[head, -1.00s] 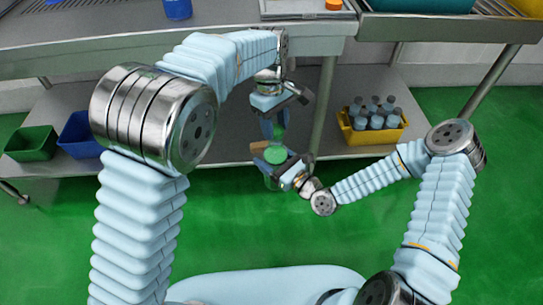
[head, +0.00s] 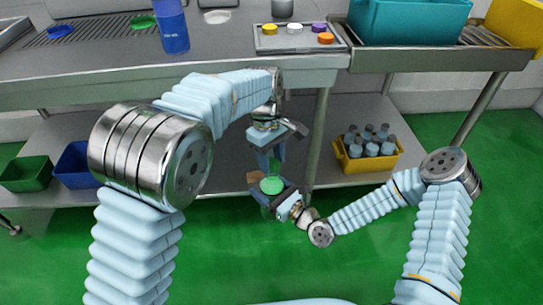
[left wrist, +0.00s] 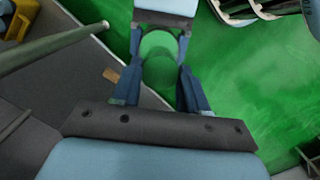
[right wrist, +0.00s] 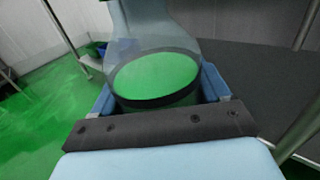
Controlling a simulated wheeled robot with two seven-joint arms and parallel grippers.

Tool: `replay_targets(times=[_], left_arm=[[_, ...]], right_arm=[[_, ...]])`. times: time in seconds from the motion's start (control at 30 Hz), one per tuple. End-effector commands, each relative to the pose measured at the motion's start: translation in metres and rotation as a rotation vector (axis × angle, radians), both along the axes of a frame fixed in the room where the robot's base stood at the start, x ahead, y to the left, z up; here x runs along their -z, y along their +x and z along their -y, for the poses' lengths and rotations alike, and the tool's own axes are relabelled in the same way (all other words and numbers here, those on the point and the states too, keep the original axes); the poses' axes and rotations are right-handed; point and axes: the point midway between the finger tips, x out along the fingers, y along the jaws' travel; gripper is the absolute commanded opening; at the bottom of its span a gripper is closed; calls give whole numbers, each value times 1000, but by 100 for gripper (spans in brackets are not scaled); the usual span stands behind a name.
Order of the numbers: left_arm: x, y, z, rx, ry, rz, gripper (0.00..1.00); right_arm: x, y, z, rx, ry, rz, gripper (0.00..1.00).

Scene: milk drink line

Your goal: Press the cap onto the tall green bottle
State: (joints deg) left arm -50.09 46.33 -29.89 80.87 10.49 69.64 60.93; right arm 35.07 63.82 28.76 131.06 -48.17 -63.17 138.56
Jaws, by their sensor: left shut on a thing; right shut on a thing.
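The tall bottle (head: 271,186) has a clear, narrowing upper part and green contents. My right gripper (head: 268,193) is shut on its body. In the right wrist view, the bottle (right wrist: 155,75) shows a green surface above a dark band; its top is out of frame. My left gripper (head: 271,160) is directly above the bottle, fingers pointing down, shut on what looks like the cap. The cap is mostly hidden by the fingers. In the left wrist view, green shows between the fingers (left wrist: 158,85); I cannot tell cap from bottle there, or whether the cap is fully seated.
The counter holds a tray (head: 268,43) with coloured caps, a blue bottle (head: 173,28) and a drain rack (head: 92,32). A teal bin (head: 410,22) stands at the right. On the lower shelf are a yellow crate (head: 345,162) of bottles, a blue bin (head: 77,165) and a green bin (head: 25,172).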

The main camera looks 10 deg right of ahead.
Motion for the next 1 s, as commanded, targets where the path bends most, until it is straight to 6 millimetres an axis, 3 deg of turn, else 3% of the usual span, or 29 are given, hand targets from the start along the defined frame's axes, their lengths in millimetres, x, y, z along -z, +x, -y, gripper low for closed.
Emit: replay_targets(times=[0.17,1.0], left_arm=[[9,0,0,0,0,0,16],[15,0,0,0,0,-1,16]], right_arm=[[-1,0,0,0,1,3,5],[-1,0,0,0,1,3,5]])
